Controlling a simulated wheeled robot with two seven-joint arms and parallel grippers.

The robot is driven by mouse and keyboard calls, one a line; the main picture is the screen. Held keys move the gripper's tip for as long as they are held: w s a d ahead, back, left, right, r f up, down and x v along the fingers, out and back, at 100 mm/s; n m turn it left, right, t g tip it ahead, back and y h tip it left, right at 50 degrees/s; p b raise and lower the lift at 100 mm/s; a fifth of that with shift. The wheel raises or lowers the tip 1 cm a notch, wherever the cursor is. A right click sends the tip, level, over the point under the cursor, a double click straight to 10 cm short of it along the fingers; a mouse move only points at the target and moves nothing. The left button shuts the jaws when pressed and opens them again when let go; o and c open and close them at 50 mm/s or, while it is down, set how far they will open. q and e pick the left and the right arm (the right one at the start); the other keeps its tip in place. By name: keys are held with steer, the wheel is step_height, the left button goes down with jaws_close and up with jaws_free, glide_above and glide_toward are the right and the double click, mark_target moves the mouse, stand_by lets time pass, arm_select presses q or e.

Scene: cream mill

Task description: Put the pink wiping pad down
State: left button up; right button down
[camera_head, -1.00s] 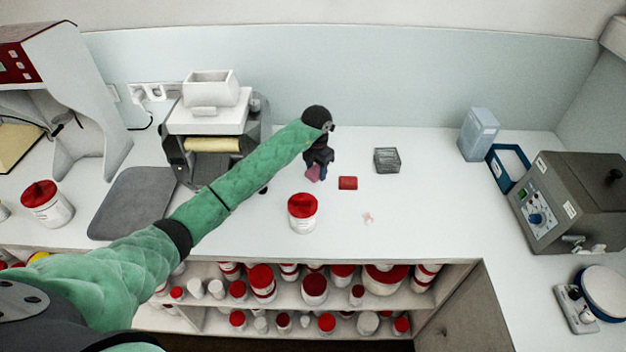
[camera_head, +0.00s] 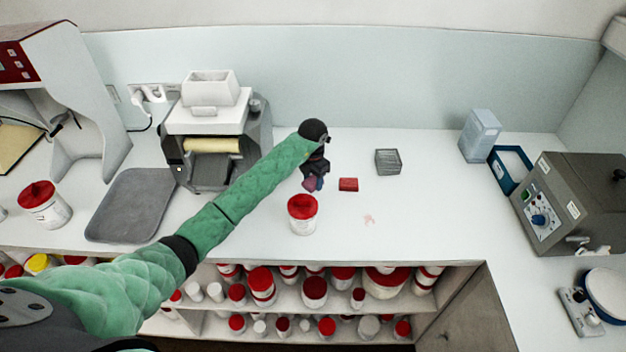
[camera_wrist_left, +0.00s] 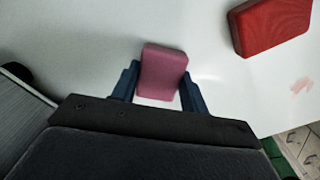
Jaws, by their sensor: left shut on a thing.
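The pink wiping pad (camera_wrist_left: 163,72) is between the blue fingers of my left gripper (camera_wrist_left: 160,88) in the left wrist view. The gripper is shut on it. In the head view the left gripper (camera_head: 314,184) is over the white counter, behind the red-lidded jar, and the pad (camera_head: 309,184) shows small and partly hidden by the fingers. I cannot tell if the pad touches the counter. A red block (camera_head: 348,184) lies just right of the gripper; it also shows in the left wrist view (camera_wrist_left: 270,25). My right gripper is not in view.
A white jar with a red lid (camera_head: 302,214) stands in front of the gripper. A grey-and-white machine (camera_head: 207,130) stands left.

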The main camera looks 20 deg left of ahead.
mark_target(313, 180)
arm_select(q)
steer(key=shift+f, duration=0.1)
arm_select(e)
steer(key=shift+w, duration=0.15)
arm_select(q)
steer(key=o, duration=1)
steer(key=shift+o, duration=0.2)
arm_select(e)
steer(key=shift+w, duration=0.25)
arm_select(q)
steer(key=shift+r, duration=0.2)
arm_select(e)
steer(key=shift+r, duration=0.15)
arm_select(q)
step_height(313, 180, up, 4)
steer(key=shift+w+f+p, duration=0.1)
steer(key=shift+p, duration=0.8)
step_height(313, 180, up, 8)
steer(key=p, duration=0.1)
steer(key=shift+p, duration=0.3)
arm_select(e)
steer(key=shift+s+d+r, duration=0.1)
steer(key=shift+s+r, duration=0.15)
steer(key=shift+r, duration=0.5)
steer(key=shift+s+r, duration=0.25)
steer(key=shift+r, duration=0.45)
